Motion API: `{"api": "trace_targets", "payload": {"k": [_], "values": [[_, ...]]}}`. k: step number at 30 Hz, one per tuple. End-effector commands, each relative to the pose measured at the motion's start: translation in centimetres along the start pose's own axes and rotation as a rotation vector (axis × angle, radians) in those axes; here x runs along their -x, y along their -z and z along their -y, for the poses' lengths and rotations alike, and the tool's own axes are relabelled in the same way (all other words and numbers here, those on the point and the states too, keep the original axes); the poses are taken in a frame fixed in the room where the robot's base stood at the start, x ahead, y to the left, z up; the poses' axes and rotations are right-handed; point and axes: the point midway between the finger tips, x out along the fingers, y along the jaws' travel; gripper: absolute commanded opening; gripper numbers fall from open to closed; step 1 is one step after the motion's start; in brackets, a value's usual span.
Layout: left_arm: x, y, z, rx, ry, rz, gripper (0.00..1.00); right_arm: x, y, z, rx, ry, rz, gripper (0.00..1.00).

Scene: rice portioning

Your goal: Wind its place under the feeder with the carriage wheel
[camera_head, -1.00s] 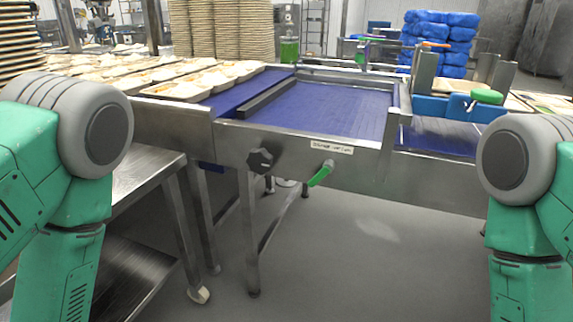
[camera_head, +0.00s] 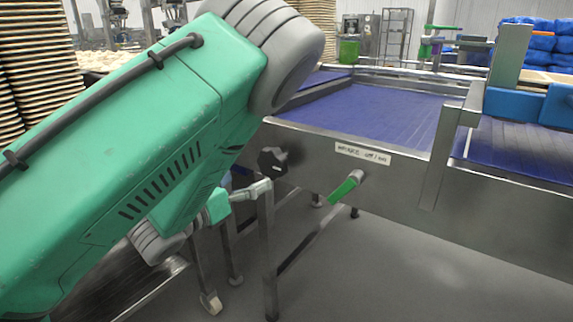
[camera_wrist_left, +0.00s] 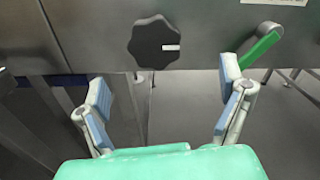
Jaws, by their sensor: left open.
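The carriage wheel is a black lobed knob (camera_head: 272,162) with a white mark, on the steel front of the conveyor frame. In the left wrist view the wheel (camera_wrist_left: 155,43) is ahead of my gripper, centred between and beyond the fingertips, untouched. My left gripper (camera_wrist_left: 168,88) is open and empty there. In the head view my left gripper (camera_head: 262,188) shows small, just below and left of the wheel, partly hidden by my arm. A feeder cannot be made out with certainty. My right gripper is not in view.
A green-handled lever (camera_head: 345,188) sits right of the wheel, close to the right finger in the wrist view. A labelled plate (camera_head: 362,153) is above it. The blue belt (camera_head: 375,110) lies behind. Table legs stand below; the grey floor at right is clear.

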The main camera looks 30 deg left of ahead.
Motion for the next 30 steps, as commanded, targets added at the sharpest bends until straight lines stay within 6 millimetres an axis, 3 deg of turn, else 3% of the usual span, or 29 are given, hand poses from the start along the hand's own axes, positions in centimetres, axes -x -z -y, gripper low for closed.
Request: {"api": "trace_targets", "payload": {"k": [9,15,21,29,30], "values": [[-6.9,0.2,0.1,0.002,0.001,0.002,0.89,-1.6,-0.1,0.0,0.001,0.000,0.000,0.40],[-10.1,0.2,0.2,0.002,0.000,0.000,0.89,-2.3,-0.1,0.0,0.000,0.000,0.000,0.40],[-11.4,0.1,0.0,0.003,-0.002,-0.002,0.89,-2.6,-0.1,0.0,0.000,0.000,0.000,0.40],[-11.5,0.1,0.0,0.003,-0.003,-0.003,0.89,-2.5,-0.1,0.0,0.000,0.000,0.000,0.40],[-11.5,0.1,0.0,0.003,-0.003,-0.003,0.82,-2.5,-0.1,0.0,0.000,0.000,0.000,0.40]]}}
